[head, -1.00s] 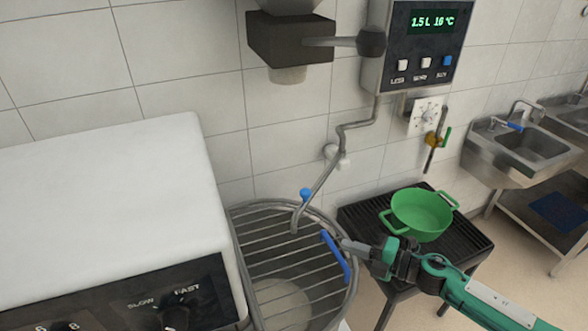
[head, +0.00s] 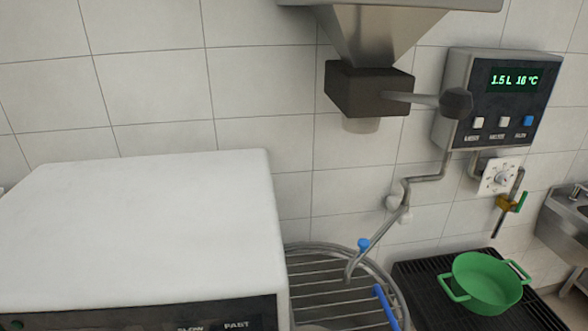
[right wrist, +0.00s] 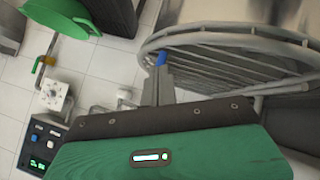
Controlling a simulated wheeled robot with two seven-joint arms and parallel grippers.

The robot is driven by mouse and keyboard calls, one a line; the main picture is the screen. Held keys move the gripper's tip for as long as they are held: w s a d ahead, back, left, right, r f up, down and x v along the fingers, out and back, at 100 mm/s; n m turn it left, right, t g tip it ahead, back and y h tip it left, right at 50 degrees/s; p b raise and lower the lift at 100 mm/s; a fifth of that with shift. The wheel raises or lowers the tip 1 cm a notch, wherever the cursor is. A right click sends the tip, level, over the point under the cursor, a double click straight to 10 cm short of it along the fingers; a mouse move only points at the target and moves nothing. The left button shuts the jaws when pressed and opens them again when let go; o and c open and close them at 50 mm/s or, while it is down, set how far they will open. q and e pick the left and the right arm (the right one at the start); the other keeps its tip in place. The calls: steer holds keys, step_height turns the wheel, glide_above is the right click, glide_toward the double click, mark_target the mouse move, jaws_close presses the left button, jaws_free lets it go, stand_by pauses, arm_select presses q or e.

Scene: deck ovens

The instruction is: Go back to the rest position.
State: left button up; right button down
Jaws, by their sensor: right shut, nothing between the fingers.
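My right gripper (right wrist: 159,82) shows in the right wrist view. Its fingers are closed together with nothing between them. They point toward the wire guard of the round bowl (right wrist: 215,40). A blue handle (right wrist: 161,58) appears just past the fingertips; I cannot tell whether they touch it. In the head view the guard (head: 330,290) and its blue handle (head: 385,306) are at the bottom, and neither gripper shows there. My left gripper is in no view.
A white machine housing (head: 140,230) fills the lower left. A green pot (head: 487,282) stands on a dark slatted stand (head: 422,285) at the right. A hopper (head: 375,35), a water meter (head: 510,95) and a bent pipe (head: 420,178) are at the wall.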

steer(key=s+a+f+m+g+y, duration=0.1)
steer(key=s+a+m+g, duration=0.15)
steer(key=s, duration=0.35)
steer(key=s+a+f+m+g, duration=0.1)
steer(key=s+g, duration=0.3)
steer(key=s, duration=0.3)
step_height(320, 180, down, 31)
steer(key=s+d+f+g, duration=0.2)
steer(key=s+d+f, duration=0.1)
steer(key=s+f, duration=1.6)
steer(key=shift+s+f+n, duration=0.15)
steer(key=shift+f+n, duration=0.15)
steer(key=shift+n, duration=0.15)
